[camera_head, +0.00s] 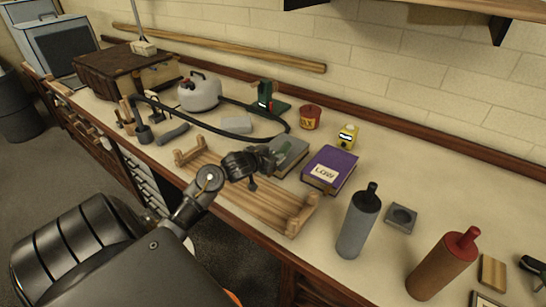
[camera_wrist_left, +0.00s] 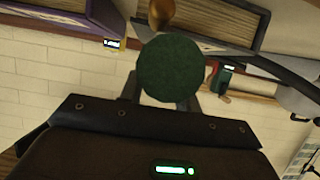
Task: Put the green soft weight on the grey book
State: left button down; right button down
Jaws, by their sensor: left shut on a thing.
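My left gripper (camera_head: 266,158) is at the near left edge of the grey book (camera_head: 294,158), by the wooden rack. In the left wrist view it is shut on the green soft weight (camera_wrist_left: 170,68), which shows as a round dark green end between the fingers. In the head view the gripper mostly hides the weight; a green patch shows over the book, and I cannot tell whether it is the weight or the cover. The grey book also shows in the left wrist view (camera_wrist_left: 228,22), close beyond the weight. My right gripper is not in view.
A purple book (camera_head: 330,168) lies just right of the grey book. A slatted wooden rack (camera_head: 250,200) stands in front. A grey bottle (camera_head: 358,222) and a brown bottle with a red top (camera_head: 442,264) stand to the right. A black hose (camera_head: 215,128) curves behind.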

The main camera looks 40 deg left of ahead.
pick_arm(q)
jog(key=shift+f, duration=0.1)
jog(key=shift+f, duration=0.3)
jog(key=c, duration=1)
grip_release()
jog(key=shift+r, duration=0.2)
jog(key=shift+s+r, duration=0.2)
jog(key=shift+s, duration=0.05)
jog(key=p+v, duration=0.1)
jog(key=v, duration=1)
jog(key=shift+s+d+r, duration=0.1)
jog(key=shift+s, duration=0.2)
